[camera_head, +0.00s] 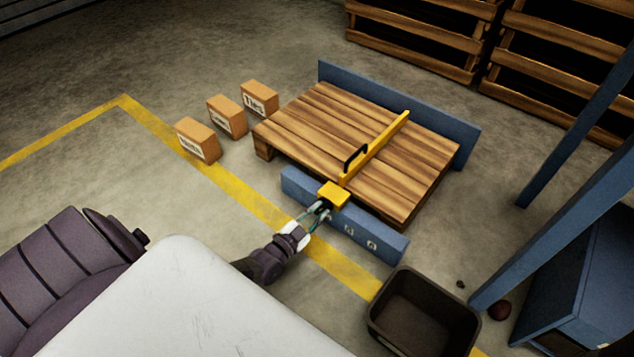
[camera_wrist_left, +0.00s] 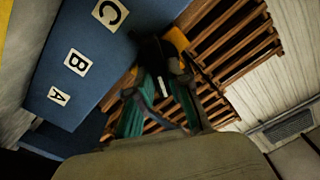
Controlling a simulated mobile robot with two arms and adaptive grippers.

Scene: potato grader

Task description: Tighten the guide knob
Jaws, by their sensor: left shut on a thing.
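The yellow guide bar (camera_head: 378,146) lies across the wooden pallet (camera_head: 315,118), with a black handle (camera_head: 355,158) on it. Its yellow end block (camera_head: 335,194) sits on the near blue rail (camera_head: 375,236). My left gripper (camera_head: 321,207) is at the near side of this block. In the left wrist view, its teal fingers (camera_wrist_left: 160,95) close around a dark part, apparently the guide knob (camera_wrist_left: 154,52), in front of the block's yellow edge (camera_wrist_left: 176,40). The fingers hide much of the knob, and I cannot tell how tight it is. My right gripper is not in view.
The rail's letter plates A, B and C show in the left wrist view (camera_wrist_left: 77,62). Several labelled cardboard boxes (camera_head: 226,117) stand left of the pallet. A dark open bin (camera_head: 424,318) is at the lower right, near blue posts (camera_head: 548,222). The floor left of the rail is clear.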

